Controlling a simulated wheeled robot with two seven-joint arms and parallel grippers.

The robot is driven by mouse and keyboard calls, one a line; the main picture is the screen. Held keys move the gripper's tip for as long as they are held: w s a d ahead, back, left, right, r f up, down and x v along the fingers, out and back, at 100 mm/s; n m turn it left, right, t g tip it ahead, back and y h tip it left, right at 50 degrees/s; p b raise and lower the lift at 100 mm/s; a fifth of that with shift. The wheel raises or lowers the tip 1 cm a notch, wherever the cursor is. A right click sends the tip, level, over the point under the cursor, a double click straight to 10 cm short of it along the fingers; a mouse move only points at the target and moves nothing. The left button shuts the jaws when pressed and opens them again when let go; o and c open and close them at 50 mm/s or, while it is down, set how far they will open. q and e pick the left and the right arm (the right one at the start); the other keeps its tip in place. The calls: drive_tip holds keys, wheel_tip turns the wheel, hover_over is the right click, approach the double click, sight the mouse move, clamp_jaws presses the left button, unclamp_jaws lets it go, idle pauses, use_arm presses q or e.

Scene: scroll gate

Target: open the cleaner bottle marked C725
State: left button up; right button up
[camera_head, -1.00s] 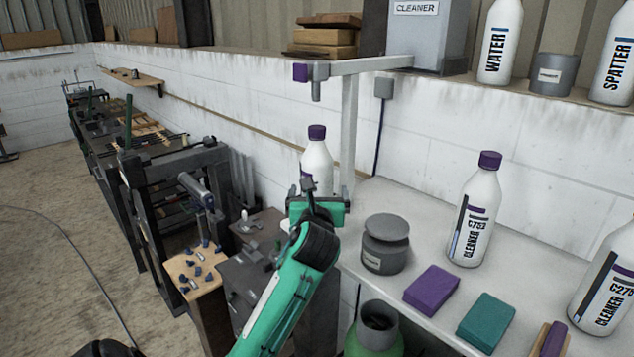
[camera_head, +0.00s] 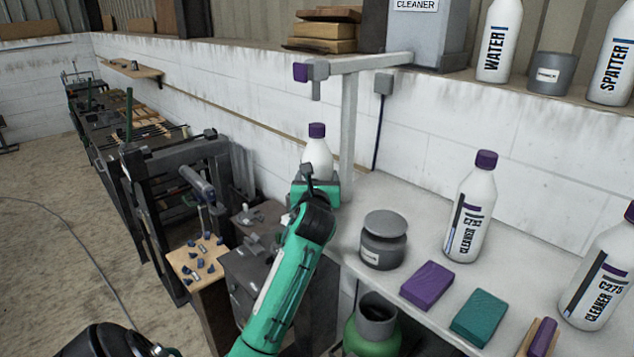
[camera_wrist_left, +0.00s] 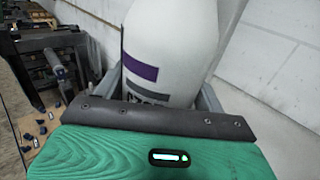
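A white bottle with a purple cap (camera_head: 317,150) stands upright at the far left end of the bench, below a dispenser arm. Its number is not readable. My left gripper (camera_head: 316,185) is at its lower body, which it hides in the head view. In the left wrist view the bottle (camera_wrist_left: 172,45) shows a purple and a grey label stripe and stands between the two grey fingers (camera_wrist_left: 163,92). The fingers look open around it; contact is not clear. Two similar bottles stand to the right, one labelled CLEANER with a hard-to-read number (camera_head: 468,215), the other CLEANER C275 (camera_head: 598,285). My right gripper is not in view.
The dispenser arm with a purple block (camera_head: 300,72) overhangs the bottle. A lidded grey jar (camera_head: 383,245), a purple block (camera_head: 427,285) and a teal block (camera_head: 482,317) lie on the bench (camera_head: 410,200). WATER (camera_head: 499,45) and SPATTER (camera_head: 612,60) bottles stand on the ledge.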

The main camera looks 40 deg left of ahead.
use_arm(q)
drive_tip(key=c, duration=0.4)
drive_tip(key=shift+r, duration=0.1)
drive_tip(key=shift+r+b, duration=0.45)
drive_tip(key=shift+r, duration=0.4)
drive_tip(key=shift+s+d+r+b, duration=0.1)
drive_tip(key=shift+s+r+b, duration=0.05)
drive_tip(key=shift+r+b, duration=0.15)
drive_tip(key=shift+s+d+r+b, duration=0.1)
drive_tip(key=shift+r+b, duration=0.1)
drive_tip(key=shift+r, duration=0.2)
drive_tip(key=b, duration=0.4)
approach(317, 167)
drive_tip(key=s+f, duration=0.1)
drive_tip(key=p+v, duration=0.2)
drive_tip(key=v, duration=0.1)
drive_tip(key=shift+d+f, duration=0.2)
drive_tip(key=shift+d, duration=0.1)
drive_tip(key=shift+w, duration=0.1)
